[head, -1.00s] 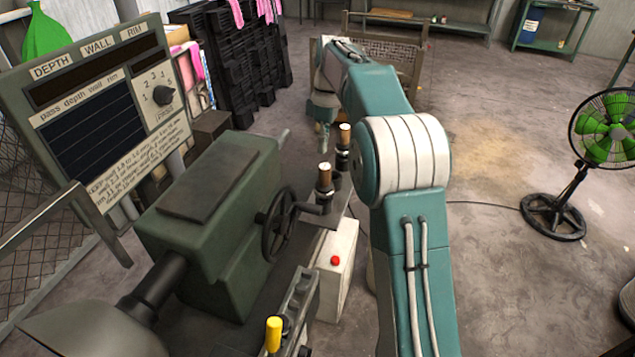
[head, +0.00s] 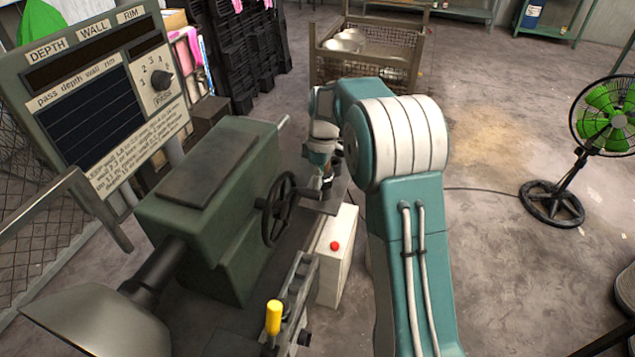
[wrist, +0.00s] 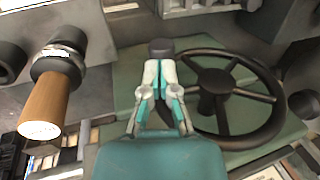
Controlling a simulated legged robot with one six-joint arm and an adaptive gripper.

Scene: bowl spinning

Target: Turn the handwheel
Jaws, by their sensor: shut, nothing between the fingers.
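The dark spoked handwheel (head: 276,208) is on the side of the green machine housing (head: 215,180). In the wrist view the handwheel (wrist: 215,82) lies right of the fingers, facing the camera. My gripper (wrist: 160,70) is shut and empty, its fingertips together near the wheel's left rim. A dark rounded knob (wrist: 162,47) shows just beyond the tips. I cannot tell whether the fingers touch the knob or the rim. In the head view my gripper (head: 327,182) is small, just right of the wheel, partly hidden by my wrist.
A wooden-handled lever (wrist: 47,100) stands left of my gripper. A yellow-handled lever (head: 274,318) and a white box with a red button (head: 335,246) are nearer. A gauge panel (head: 100,90) stands left, a green fan (head: 605,115) right. Floor on the right is mostly clear.

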